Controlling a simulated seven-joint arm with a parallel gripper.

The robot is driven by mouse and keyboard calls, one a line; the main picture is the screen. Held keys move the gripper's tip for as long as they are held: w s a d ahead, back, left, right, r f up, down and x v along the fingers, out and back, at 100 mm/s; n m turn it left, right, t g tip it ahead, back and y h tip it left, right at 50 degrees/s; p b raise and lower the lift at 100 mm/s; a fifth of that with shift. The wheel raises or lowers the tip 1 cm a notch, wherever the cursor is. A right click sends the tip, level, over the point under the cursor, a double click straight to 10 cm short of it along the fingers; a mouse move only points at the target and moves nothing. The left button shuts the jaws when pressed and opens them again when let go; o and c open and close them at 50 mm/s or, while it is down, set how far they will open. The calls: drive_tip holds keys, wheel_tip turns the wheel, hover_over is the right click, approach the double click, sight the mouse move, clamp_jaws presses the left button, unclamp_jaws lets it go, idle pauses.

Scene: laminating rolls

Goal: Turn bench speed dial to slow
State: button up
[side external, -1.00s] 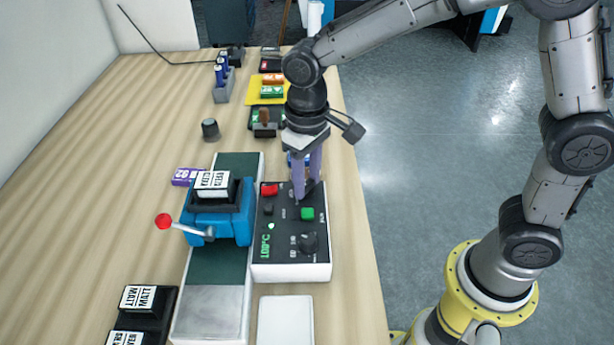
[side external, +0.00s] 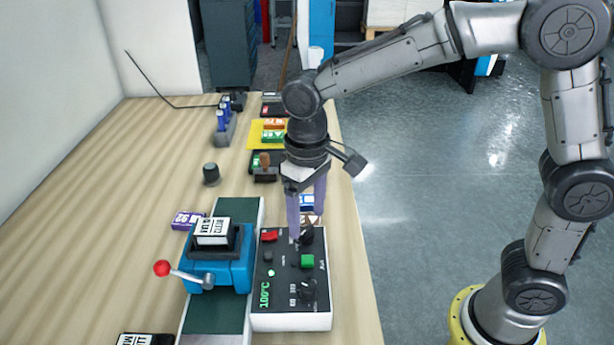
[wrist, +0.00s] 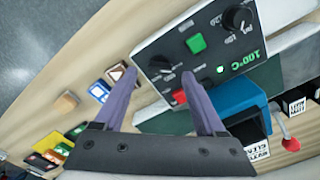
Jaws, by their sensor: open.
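The dark control panel (side external: 283,262) in a white case has two black dials, a red button, a green button and a green "100°C" readout. The far dial (side external: 307,236) is just below my gripper (side external: 306,226), which is open with its fingers apart. In the wrist view this dial (wrist: 159,62) shows between the fingertips of my gripper (wrist: 160,73), with nothing held. I cannot tell whether the fingers touch it. The near dial (side external: 308,289) stands clear of the gripper and also shows in the wrist view (wrist: 238,18). The dial lettering is too small to read surely.
A blue press (side external: 218,268) with a red-knobbed lever (side external: 162,268) stands left of the panel. A purple box (side external: 187,220) and a dark cylinder (side external: 211,174) are farther left. Coloured cards on a yellow mat (side external: 257,130) lie behind. The left of the table is mostly clear.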

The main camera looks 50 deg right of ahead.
sight(307, 230)
wheel_tip(307, 230, up, 11)
idle(0.3)
